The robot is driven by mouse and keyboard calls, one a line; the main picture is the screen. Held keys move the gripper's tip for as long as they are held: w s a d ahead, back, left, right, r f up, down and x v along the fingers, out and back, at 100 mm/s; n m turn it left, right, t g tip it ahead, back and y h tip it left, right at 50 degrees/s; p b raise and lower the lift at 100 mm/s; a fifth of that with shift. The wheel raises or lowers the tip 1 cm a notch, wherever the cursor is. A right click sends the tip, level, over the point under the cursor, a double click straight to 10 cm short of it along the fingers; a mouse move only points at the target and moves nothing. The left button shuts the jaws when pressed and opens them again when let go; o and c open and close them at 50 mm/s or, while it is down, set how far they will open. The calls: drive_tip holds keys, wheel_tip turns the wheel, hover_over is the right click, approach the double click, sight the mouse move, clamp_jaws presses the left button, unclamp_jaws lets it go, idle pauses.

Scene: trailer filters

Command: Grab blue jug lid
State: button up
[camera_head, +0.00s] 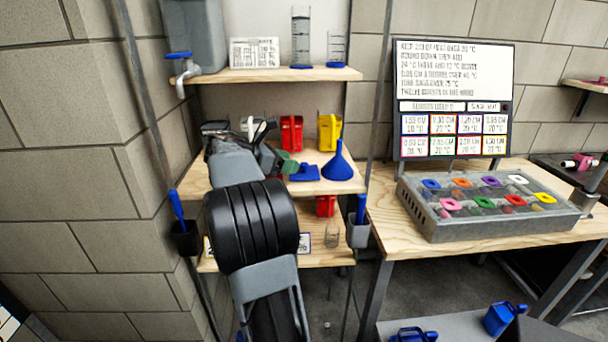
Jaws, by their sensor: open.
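A flat blue piece with a raised part, which looks like the blue jug lid (304,173), lies on the middle wooden shelf just left of a blue funnel (339,162). My arm reaches up from below to this shelf. My gripper (272,157) is open at the left of the blue piece, close to a small green object (289,166). The wrist hides much of the gripper and the shelf's left part. I cannot tell whether the fingers touch anything.
Red (291,133) and yellow (329,131) jugs stand behind on the shelf, with a white handle beside them. The upper shelf (280,75) hangs above. Poles flank the shelves. A grey tray (440,222) of coloured lids sits on the right table. Blue jugs (504,318) are at lower right.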

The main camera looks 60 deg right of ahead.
sight(305, 164)
drive_tip(key=shift+x, duration=2.55)
drive_tip(key=shift+s, duration=0.1)
drive_tip(key=shift+c, duration=0.3)
drive_tip(key=c, duration=0.9)
drive_tip(key=shift+r, duration=0.2)
drive_tip(key=shift+c, duration=0.2)
